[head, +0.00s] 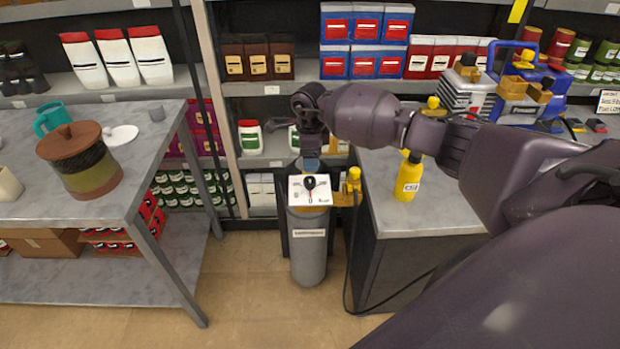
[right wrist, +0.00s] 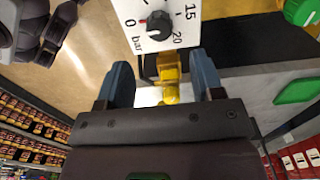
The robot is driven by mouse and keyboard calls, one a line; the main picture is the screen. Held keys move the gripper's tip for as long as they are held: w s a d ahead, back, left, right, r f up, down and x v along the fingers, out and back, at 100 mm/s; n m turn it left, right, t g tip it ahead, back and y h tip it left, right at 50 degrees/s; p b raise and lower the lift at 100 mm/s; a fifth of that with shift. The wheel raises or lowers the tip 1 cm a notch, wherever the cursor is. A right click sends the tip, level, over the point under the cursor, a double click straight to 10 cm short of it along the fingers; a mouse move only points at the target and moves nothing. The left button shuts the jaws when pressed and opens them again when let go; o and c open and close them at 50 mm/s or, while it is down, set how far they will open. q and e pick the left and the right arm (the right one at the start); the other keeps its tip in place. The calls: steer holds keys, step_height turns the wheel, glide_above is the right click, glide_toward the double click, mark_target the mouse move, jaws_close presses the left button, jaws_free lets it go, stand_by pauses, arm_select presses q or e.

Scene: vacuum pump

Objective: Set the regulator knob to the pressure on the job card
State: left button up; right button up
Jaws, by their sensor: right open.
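The black regulator knob (head: 309,183) sits on a white dial panel (head: 322,196) above a grey cylinder (head: 308,258) in the head view. In the right wrist view the knob (right wrist: 159,25) is near the top edge, on the dial panel (right wrist: 131,37) marked 0, 15, 20 and bar. A small red mark shows on the knob's left, near the 0. My right gripper (right wrist: 163,84) is open and empty, with its fingers apart from the knob. In the head view the right gripper (head: 311,150) hangs just above and behind the panel. My left gripper is not in view.
A white card (head: 608,101) with text too small to read is at the right. A yellow fitting (head: 354,180) is beside the panel. A yellow bottle (head: 408,177) stands on the right bench (head: 440,205). The left bench (head: 115,205) holds a lidded pot (head: 85,165).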

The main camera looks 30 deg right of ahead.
mark_target(310, 179)
step_height(310, 179, down, 8)
steer(key=shift+f, duration=0.2)
stand_by(0.3)
steer(key=c, duration=0.9)
